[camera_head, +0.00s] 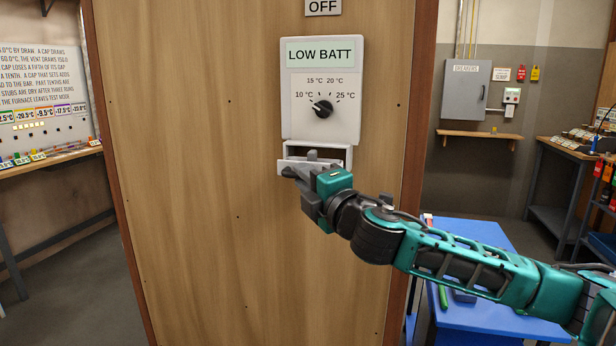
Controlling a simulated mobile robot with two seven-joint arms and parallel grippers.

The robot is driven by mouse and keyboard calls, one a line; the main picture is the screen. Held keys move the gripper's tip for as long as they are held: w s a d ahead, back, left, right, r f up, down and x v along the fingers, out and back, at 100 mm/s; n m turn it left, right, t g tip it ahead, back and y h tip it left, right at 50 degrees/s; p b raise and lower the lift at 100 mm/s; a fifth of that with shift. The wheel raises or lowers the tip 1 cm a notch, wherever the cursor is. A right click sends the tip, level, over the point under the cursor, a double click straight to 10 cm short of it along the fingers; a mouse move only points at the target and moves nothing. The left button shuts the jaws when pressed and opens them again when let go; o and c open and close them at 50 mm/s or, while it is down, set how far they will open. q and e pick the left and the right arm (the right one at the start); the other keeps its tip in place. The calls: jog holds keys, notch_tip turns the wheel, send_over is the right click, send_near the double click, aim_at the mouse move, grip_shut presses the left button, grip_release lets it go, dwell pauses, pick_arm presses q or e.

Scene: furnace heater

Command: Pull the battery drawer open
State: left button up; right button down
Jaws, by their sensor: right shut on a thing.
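A white thermostat (301,97) is fixed to the wooden panel (200,150). Its screen (320,51) reads LOW BATT and its black dial (323,109) points toward the left side of the scale. The battery drawer (298,165) is at the bottom of the thermostat and stands out from it, with a dark gap showing above its front. My right gripper (300,170) is at the drawer front, shut on it; the fingers hide part of the drawer. My left gripper is not in view.
A blue-topped table (490,318) stands at the lower right, under my right arm. A grey breaker box (466,91) hangs on the far wall above a wooden shelf (480,136). A workbench (50,160) with a sign above it is at the left.

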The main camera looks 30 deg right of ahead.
jog(key=shift+d, duration=0.1)
jog(key=c, duration=1.2)
grip_release()
jog(key=shift+w, duration=0.1)
jog(key=shift+o, duration=0.4)
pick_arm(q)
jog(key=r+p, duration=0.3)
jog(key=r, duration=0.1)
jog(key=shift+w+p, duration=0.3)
pick_arm(e)
jog(key=s+f, duration=0.1)
jog(key=s, duration=1.1)
jog(key=shift+s+a+f, duration=0.35)
jog(key=shift+s+a, duration=0.05)
jog(key=shift+a, duration=0.05)
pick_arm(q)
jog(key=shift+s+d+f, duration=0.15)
